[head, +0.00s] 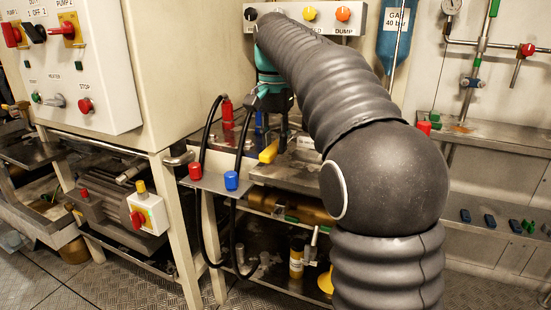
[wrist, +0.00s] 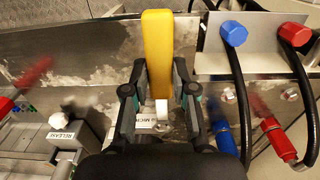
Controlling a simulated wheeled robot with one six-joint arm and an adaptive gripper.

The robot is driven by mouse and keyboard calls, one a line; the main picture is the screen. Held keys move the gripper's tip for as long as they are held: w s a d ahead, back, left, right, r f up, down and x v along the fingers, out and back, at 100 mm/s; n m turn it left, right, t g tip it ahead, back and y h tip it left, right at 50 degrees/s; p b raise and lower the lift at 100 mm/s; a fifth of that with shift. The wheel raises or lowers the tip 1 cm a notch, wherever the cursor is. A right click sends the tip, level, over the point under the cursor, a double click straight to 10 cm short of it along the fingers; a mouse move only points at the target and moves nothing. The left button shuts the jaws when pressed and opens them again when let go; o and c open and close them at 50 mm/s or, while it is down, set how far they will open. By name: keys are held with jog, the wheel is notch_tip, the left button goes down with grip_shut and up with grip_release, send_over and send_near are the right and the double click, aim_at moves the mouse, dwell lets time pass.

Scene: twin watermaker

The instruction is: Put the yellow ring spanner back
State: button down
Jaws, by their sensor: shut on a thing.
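The yellow ring spanner shows as a long yellow handle (wrist: 157,38) in the wrist view, running from between my fingers toward the top edge. It also shows in the head view (head: 268,152) as a short yellow piece just below my gripper. My gripper (wrist: 159,72) is shut on the spanner, with one finger on each side of it. In the head view my gripper (head: 284,140) hangs over the metal bench. The spanner's ring end cannot be made out. I cannot tell whether the spanner touches the surface below.
A metal bracket (head: 213,182) carries a red cap (head: 195,171) and a blue cap (head: 231,180) with black hoses, left of my gripper. A block labelled RELEASE (wrist: 72,137) sits at lower left in the wrist view. A shelf (head: 500,137) lies at the right.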

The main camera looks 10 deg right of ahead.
aim_at(274, 145)
jog(key=shift+f+b, duration=0.45)
jog(key=shift+f, duration=1.55)
jog(key=shift+f, duration=0.15)
jog(key=c, duration=0.9)
grip_release()
jog(key=shift+c, duration=0.2)
notch_tip(274, 145, up, 12)
jog(key=p, duration=0.2)
jog(key=shift+f+p, duration=0.15)
jog(key=shift+p, duration=0.15)
jog(key=shift+r, duration=0.3)
jog(key=shift+s, duration=0.15)
